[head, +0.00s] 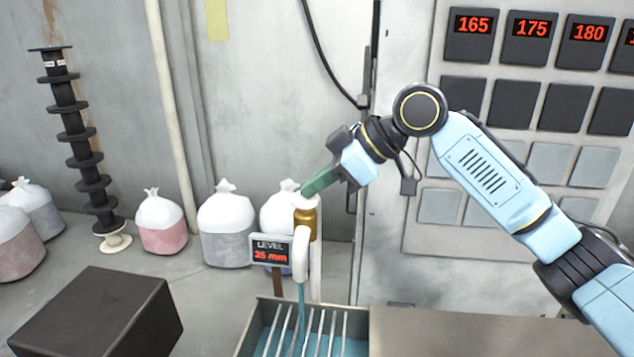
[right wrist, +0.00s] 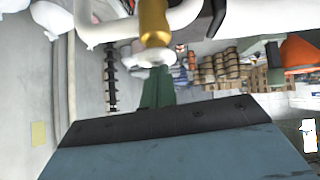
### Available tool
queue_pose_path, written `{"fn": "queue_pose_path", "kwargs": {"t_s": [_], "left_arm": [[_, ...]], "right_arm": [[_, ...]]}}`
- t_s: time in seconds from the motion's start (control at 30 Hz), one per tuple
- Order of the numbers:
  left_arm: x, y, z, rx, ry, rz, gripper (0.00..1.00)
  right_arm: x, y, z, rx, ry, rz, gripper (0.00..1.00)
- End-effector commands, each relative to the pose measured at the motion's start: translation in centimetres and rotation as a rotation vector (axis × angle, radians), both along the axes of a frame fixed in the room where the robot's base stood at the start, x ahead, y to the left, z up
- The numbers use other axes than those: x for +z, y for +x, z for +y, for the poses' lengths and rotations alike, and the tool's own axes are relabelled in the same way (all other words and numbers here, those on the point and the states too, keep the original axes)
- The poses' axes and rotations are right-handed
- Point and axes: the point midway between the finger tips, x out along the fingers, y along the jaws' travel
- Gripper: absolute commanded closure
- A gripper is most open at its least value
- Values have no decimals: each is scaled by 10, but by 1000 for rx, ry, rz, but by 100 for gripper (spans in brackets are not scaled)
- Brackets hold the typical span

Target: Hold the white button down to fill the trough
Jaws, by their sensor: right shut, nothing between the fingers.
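The white button (head: 304,203) sits on top of a brass valve (head: 305,222) with a white spout (head: 301,258). My right gripper (head: 308,189) is shut and empty, its green fingertips at the button's top, seemingly touching it. In the right wrist view the fingers (right wrist: 158,86) point at the white button (right wrist: 152,56) below the brass body (right wrist: 154,20). A blue stream (head: 301,305) runs from the spout into the trough (head: 247,326), which holds blue liquid under metal bars. The level display (head: 270,254) reads 35 mm. My left gripper is out of view.
A dark box (head: 95,315) stands at the lower left. Several tied sacks (head: 161,225) and a dark spool stack (head: 75,135) stand along the wall. A panel (head: 420,235) with numbered red displays is at the right. A brown surface (head: 460,335) adjoins the trough.

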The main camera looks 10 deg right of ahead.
Motion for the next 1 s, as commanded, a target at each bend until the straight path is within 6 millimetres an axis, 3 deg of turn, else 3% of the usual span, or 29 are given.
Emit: {"fn": "queue_pose_path", "kwargs": {"t_s": [0.03,0.27,0.67,0.73,1.0], "left_arm": [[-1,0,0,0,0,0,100],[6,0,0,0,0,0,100],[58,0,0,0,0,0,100],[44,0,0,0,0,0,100],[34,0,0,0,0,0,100]], "right_arm": [[-9,-2,0,5,-13,19,100],[-3,-2,1,5,-12,19,100],[46,-4,2,6,-3,5,100],[54,-10,-13,1,-3,-4,100],[91,-29,-50,3,-2,-2,100]]}}
